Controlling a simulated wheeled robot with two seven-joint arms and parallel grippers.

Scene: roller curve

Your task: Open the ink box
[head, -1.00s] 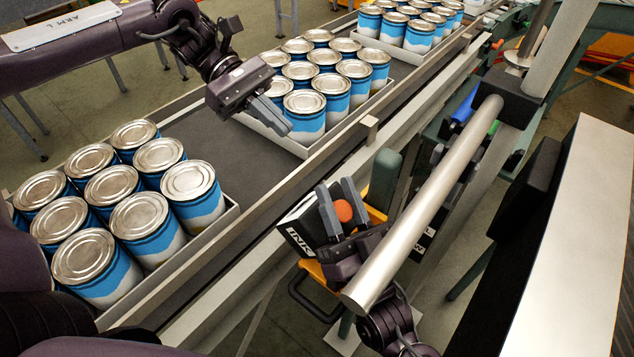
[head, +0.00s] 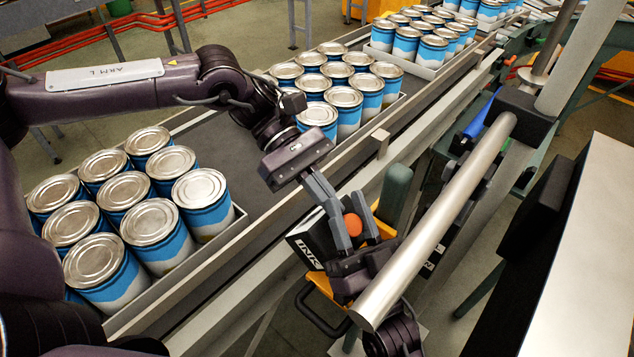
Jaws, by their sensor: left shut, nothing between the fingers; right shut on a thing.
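The ink box (head: 304,247), black with white INK lettering, is beside the conveyor, partly hidden by my grippers. A round orange knob (head: 352,225) shows between the fingers of my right gripper (head: 352,222), which is shut on it. I cannot tell how the knob joins the box. My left gripper (head: 321,190) is shut and empty, reaching down from the upper left. Its fingertips are right by the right gripper's left finger and overlap it in the picture; I cannot tell if they touch.
Trays of blue-and-white cans stand on the conveyor (head: 240,165), at the near left (head: 225,228) and farther back (head: 398,103). A metal rail runs along the conveyor's side. A thick grey tube (head: 440,215) crosses close to the right of my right gripper. Yellow parts show around the box.

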